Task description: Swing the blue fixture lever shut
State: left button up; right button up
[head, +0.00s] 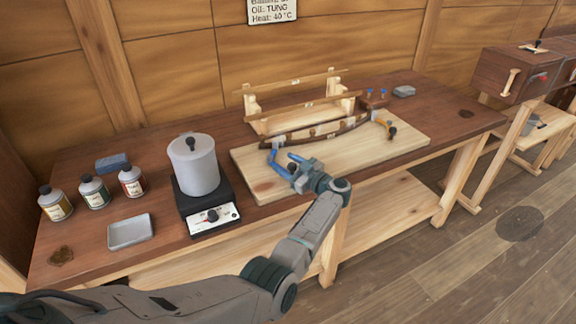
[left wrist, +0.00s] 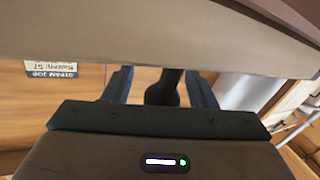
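The fixture is a pale board (head: 360,153) on the bench, with a curved dark plank (head: 325,131) held along it. A blue part at the fixture's left end looks like the blue lever (head: 275,161); it lies against my left gripper and is hard to separate from its bluish fingers. My left gripper (head: 289,161) is over the board's left part with its fingers apart. In the left wrist view a dark rounded knob on a stem (left wrist: 162,92) shows between the spread fingers; contact cannot be told. A yellow lever (head: 384,125) with a dark knob is at the right end. My right gripper is out of view.
A white pot (head: 193,164) on a dark heater (head: 208,209) stands left of the board. Several bottles, a blue block (head: 112,162) and a grey tray (head: 129,231) are further left. A wooden rack (head: 297,117) stands behind the plank. The bench's right end is mostly clear.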

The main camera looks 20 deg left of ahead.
pick_arm(q)
jog(key=shift+s+d+f, duration=0.15)
jog(key=shift+s+d, duration=0.05)
jog(key=shift+d, duration=0.2)
jog(key=b+v, duration=0.3)
jog(key=v, duration=0.7)
